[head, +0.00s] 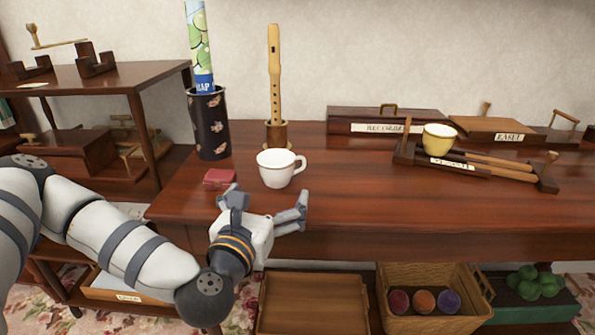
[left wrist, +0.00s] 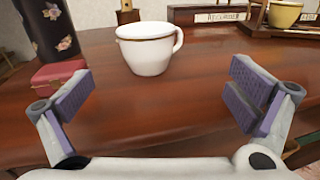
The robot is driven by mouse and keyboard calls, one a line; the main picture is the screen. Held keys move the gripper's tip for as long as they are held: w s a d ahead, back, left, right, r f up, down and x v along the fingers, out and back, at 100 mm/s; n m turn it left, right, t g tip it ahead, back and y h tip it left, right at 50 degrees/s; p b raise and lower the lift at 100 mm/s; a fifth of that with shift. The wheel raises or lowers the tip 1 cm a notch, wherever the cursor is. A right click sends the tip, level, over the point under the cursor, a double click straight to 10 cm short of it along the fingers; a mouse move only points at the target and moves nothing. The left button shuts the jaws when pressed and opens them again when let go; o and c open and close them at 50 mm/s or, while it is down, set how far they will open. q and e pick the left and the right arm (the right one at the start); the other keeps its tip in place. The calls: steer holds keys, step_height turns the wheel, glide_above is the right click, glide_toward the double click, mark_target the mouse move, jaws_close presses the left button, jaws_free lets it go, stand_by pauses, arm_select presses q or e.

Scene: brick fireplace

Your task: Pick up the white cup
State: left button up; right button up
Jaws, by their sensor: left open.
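The white cup (head: 280,170) stands upright on the dark wooden table (head: 380,206), near its front edge, with its handle to the right. My left gripper (head: 268,203) is open and empty just in front of the cup. In the left wrist view the cup (left wrist: 148,48) stands beyond the two spread fingers of the left gripper (left wrist: 160,97), between them and a little left of the middle. Nothing is between the fingers. My right gripper is not in view.
A small red box (head: 218,179) lies left of the cup, close to the left finger. A dark floral holder (head: 208,125) and a recorder on a stand (head: 274,90) are behind. A yellow cup (head: 439,137) sits farther right.

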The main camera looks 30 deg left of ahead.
mark_target(284, 159)
arm_select(q)
steer(key=shift+n+y, duration=0.4)
steer(key=w, duration=0.1)
steer(key=w+a, duration=0.1)
steer(key=w, duration=0.1)
steer(key=w+a+r, duration=0.1)
steer(key=shift+w+a+r, duration=0.1)
steer(key=shift+w+a, duration=0.05)
steer(key=shift+a, duration=0.05)
steer(key=x, duration=0.8)
steer(key=shift+d+p, duration=0.1)
steer(key=shift+p, duration=0.25)
steer(key=c, duration=1.5)
